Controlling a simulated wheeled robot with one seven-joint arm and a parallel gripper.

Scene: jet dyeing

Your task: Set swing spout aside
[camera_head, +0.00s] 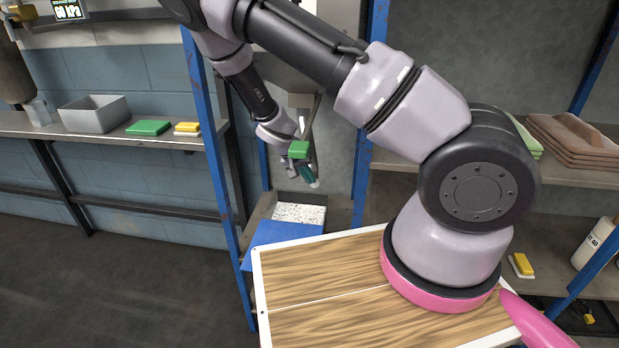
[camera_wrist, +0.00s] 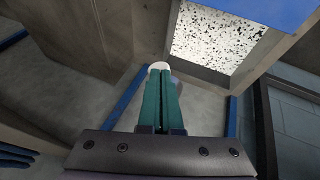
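A thin grey bar (camera_head: 312,117) with a green block (camera_head: 299,149) at its lower end hangs in front of my wrist in the head view; it looks like the swing spout, but I cannot be sure. My gripper (camera_head: 312,179) is just below and behind the green block, pointing down; I cannot tell whether they touch. In the wrist view the teal fingers of my gripper (camera_wrist: 160,75) lie side by side, shut. A small white rounded bit (camera_wrist: 160,65) shows at their tips; whether it is a separate object is unclear. The bar is not recognisable in the wrist view.
A white speckled surface (camera_head: 299,213) lies in a recess below my gripper, also in the wrist view (camera_wrist: 215,38). A blue panel (camera_head: 280,231) is in front of it. Blue posts (camera_head: 216,160) flank the recess. A left shelf holds a grey bin (camera_head: 94,114) and sponges (camera_head: 148,127).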

